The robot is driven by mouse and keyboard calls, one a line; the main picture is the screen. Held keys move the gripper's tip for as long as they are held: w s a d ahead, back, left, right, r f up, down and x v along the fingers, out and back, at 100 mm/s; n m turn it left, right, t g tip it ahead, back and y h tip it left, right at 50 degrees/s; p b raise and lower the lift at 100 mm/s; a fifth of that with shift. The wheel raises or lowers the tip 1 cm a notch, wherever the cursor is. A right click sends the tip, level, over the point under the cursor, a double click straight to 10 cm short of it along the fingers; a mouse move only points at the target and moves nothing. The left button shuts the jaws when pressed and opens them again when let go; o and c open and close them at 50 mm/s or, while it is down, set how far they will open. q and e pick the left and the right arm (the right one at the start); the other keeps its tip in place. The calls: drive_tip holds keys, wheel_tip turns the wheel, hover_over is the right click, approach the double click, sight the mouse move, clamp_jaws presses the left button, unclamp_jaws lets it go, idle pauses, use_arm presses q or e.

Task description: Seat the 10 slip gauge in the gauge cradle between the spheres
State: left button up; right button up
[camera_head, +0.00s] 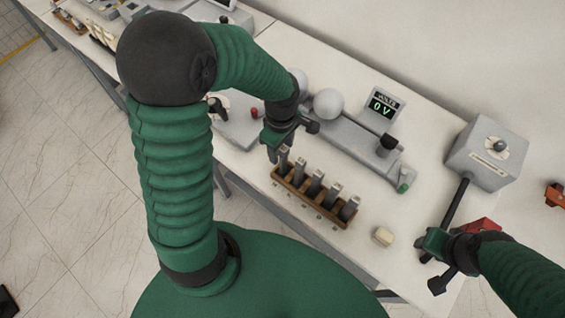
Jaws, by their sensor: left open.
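A brown wooden rack (309,202) on the bench holds several upright grey slip gauges in a row. The leftmost gauge (283,160) stands right below my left gripper (273,153), which is open and around or just over its top; I cannot tell whether they touch. The numbers by the rack are too small to read. Behind it, two pale spheres, one in full view (327,103) and one partly hidden by my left arm, sit on a grey apparatus (365,150). The cradle between them is not clearly visible. My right gripper (430,250) is at a dark rod; its jaws are unclear.
A display (383,107) reading 0 V stands behind the apparatus. A grey box with a dial (488,153) has the dark rod (456,202) reaching toward my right gripper. A small cream block (382,236) lies right of the rack. A red part (484,225) is beside my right gripper.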

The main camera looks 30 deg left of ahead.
sight(284, 160)
use_arm(q)
drive_tip(key=d+f, duration=0.1)
drive_tip(key=s+d+f, duration=0.1)
drive_tip(key=f, duration=0.1)
drive_tip(key=shift+d+f, duration=0.25)
drive_tip(key=shift+f, duration=0.2)
drive_tip(key=shift+w+a+f, duration=0.1)
drive_tip(key=shift+a+f, duration=0.05)
drive_tip(key=shift+a, duration=0.35)
drive_tip(key=shift+a+f, duration=0.1)
drive_tip(key=shift+a, duration=0.25)
drive_tip(key=c, duration=0.5)
drive_tip(key=shift+c, duration=1.2)
drive_tip(key=shift+d, duration=0.15)
drive_tip(key=shift+c, duration=1.2)
drive_tip(key=shift+d, duration=0.25)
clamp_jaws()
use_arm(e)
drive_tip(key=shift+s+d+r, duration=0.3)
drive_tip(key=shift+d, duration=0.15)
